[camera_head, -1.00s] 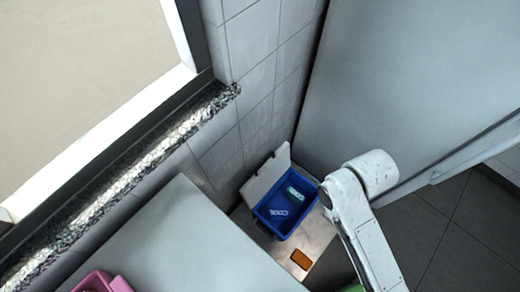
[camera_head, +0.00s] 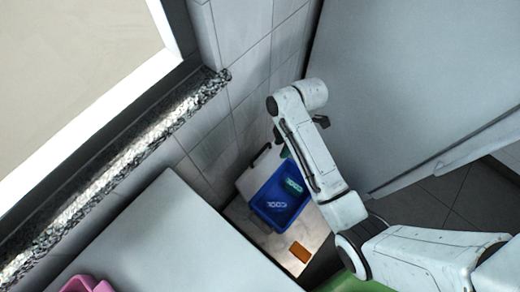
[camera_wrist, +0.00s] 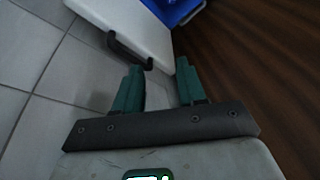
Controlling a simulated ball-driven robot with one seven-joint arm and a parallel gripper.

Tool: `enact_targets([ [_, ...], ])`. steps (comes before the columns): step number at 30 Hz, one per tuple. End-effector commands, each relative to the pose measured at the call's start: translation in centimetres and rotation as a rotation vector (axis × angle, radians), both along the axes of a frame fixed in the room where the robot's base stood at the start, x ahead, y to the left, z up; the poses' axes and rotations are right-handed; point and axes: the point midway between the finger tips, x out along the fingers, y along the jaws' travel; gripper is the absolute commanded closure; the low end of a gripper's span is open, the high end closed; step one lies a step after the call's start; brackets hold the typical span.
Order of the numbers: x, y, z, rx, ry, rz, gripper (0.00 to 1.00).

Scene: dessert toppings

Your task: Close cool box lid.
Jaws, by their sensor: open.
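The cool box (camera_head: 268,214) is blue inside and stands open on a pale surface near the tiled wall. Its white lid (camera_head: 250,180) is raised on the wall side, and a dark handle (camera_head: 262,154) shows at its upper edge. In the wrist view the lid (camera_wrist: 150,28) is ahead of my gripper, with the black handle (camera_wrist: 128,50) just beyond the left finger. My gripper (camera_wrist: 158,68) is open, with green fingers apart and nothing between them. In the head view my arm hides most of the gripper and the box's right side.
An orange item (camera_head: 299,252) lies on the pale surface in front of the box. A grey-white counter (camera_head: 170,240) is at the left with a pink container (camera_head: 85,285) on it. A large grey panel (camera_head: 400,90) stands at the right.

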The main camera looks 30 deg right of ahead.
Motion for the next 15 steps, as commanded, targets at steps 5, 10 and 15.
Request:
enact_targets([
  [5,4.8,0.3,-0.5,0.097,-0.069,0.342,0.60],
  [10,6.8,0.4,-0.4,0.149,-0.115,0.520,0.60],
  [15,7.1,0.7,-0.9,0.163,-0.125,0.564,0.60],
])
